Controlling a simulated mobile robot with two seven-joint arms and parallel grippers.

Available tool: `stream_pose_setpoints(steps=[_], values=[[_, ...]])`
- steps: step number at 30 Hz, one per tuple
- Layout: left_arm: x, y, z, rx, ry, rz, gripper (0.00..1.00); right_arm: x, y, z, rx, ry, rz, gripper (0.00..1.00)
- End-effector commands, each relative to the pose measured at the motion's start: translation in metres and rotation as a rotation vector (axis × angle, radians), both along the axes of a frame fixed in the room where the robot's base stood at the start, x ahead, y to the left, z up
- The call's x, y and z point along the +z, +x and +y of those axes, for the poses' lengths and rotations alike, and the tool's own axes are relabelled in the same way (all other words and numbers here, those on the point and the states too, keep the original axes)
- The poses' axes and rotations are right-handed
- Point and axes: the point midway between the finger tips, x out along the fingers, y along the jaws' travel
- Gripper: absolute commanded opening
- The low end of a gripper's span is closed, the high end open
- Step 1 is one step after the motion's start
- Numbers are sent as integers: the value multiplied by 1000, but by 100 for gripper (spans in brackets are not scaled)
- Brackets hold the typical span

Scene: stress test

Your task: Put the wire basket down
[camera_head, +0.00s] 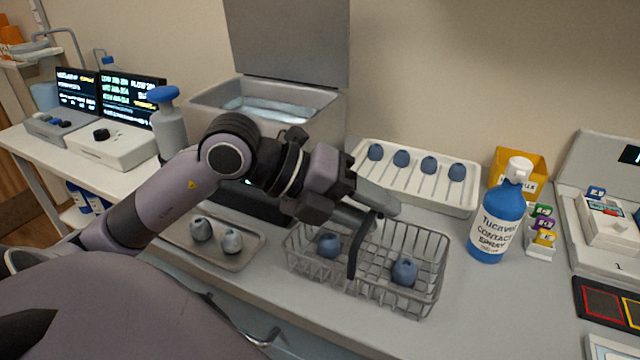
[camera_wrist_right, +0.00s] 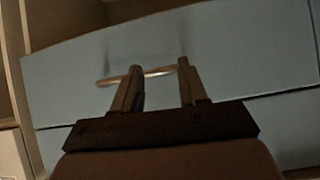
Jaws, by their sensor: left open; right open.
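The wire basket (camera_head: 432,262) stands on the grey counter near its front edge. It holds two blue-grey round objects, one at left (camera_head: 329,245) and one at right (camera_head: 404,271). Its black handle (camera_head: 353,256) arches up over the middle. My left gripper (camera_head: 384,214) is open at the top of the handle, its fingers on either side of it; whether they touch it I cannot tell. My right gripper (camera_wrist_right: 160,82) is open and empty in the right wrist view, in front of a blue drawer front (camera_wrist_right: 235,60). It does not show in the head view.
A small tray (camera_head: 240,262) with two grey round objects lies left of the basket. A white rack (camera_head: 465,203) with several blue ones stands behind. A blue spray bottle (camera_head: 497,220) stands to the right. Bare counter lies between basket and bottle.

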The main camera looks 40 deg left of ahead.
Motion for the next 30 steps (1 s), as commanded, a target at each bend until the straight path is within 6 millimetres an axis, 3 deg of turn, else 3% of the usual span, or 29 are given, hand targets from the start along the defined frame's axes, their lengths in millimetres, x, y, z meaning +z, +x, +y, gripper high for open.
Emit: stream_pose_setpoints(steps=[19,30], values=[[38,-43,47,0,1,1,41,-7,1,2,1,7,0,43],[48,-55,60,-2,1,1,41,-9,1,0,7,0,3,43]])
